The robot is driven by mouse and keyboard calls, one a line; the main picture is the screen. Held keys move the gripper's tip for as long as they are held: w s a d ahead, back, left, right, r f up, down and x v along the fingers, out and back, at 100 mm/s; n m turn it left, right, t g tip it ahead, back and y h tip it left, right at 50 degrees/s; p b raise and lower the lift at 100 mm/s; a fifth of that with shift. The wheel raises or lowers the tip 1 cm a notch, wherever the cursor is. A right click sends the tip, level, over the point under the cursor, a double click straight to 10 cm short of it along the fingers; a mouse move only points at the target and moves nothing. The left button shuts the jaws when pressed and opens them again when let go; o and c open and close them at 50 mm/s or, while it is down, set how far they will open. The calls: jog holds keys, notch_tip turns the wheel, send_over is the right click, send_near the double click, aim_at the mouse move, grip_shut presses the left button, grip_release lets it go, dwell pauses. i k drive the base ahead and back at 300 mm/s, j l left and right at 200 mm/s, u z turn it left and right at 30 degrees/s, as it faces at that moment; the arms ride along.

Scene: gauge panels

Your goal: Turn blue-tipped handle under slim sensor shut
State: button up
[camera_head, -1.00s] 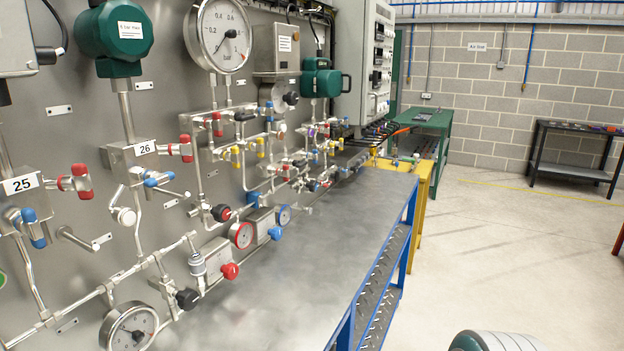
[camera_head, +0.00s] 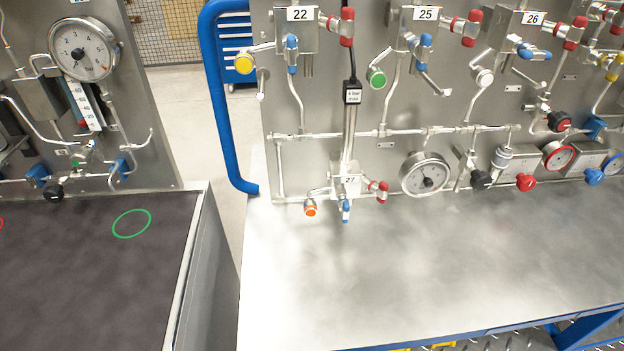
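A slim upright metal sensor (camera_head: 349,135) stands on the panel in the head view, with a black cable and a small tag at its top. Below it is a small valve block (camera_head: 347,184) labelled 27. A blue-tipped handle (camera_head: 346,211) hangs down at the bottom of this block, its tip pointing roughly downward. A red-tipped handle (camera_head: 378,187) is on the block's right, and an orange-ended fitting (camera_head: 310,208) is at its lower left. My gripper is not in view.
A bare metal bench (camera_head: 400,270) lies below the panel. A pressure gauge (camera_head: 425,174) is right of the block. Other blue-tipped handles sit higher, by labels 22, 25 and 26. A blue tubular rail (camera_head: 222,100) and a gap separate the dark-topped bench (camera_head: 80,270) at left.

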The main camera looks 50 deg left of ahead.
aim_at(343, 204)
jog(key=u, duration=1.85)
